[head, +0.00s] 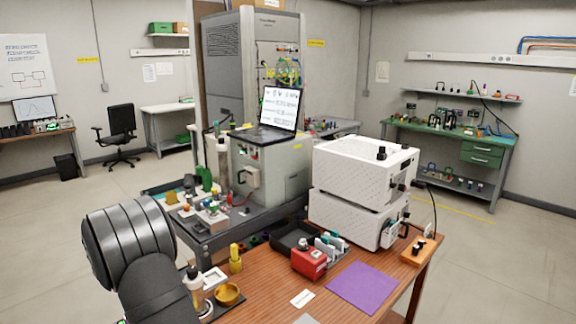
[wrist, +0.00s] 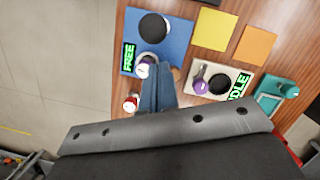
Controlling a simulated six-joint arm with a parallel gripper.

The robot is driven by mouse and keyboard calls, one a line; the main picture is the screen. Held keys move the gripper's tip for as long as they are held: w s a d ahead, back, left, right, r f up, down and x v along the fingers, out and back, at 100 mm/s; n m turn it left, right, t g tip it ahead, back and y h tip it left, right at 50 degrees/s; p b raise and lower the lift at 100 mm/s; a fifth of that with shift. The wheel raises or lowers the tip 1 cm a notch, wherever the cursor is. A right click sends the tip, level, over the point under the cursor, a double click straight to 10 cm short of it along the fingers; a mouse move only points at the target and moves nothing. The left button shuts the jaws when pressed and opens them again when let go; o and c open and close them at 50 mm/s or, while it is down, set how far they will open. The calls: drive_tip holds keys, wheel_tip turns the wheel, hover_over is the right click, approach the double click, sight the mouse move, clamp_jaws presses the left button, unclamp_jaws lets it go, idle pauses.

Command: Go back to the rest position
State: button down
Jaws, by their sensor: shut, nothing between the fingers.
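My gripper (wrist: 157,90) shows in the wrist view as narrow blue-grey fingers held together in front of the dark wrist body. Nothing shows between them. The fingers hang over the near edge of a blue mat (wrist: 180,42) and overlap it in the picture; I cannot tell the height. In the head view my dark arm fills the lower left, and the gripper's fingertips cannot be made out there.
The wooden table (head: 262,285) carries a purple sheet (head: 362,288), a red device (head: 309,262), a brass bowl (head: 228,294) and white stacked boxes (head: 365,168). The wrist view shows a FREE label (wrist: 129,57), yellow card (wrist: 209,29), orange card (wrist: 255,45) and a teal item (wrist: 275,92). Left floor is open.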

drive_tip(key=w, duration=0.1)
drive_tip(key=w+d, duration=0.1)
drive_tip(key=w, duration=0.1)
drive_tip(key=shift+w+r, duration=0.15)
drive_tip(key=shift+r, duration=0.05)
drive_tip(key=shift+v, duration=1.4)
drive_tip(key=shift+f, duration=0.1)
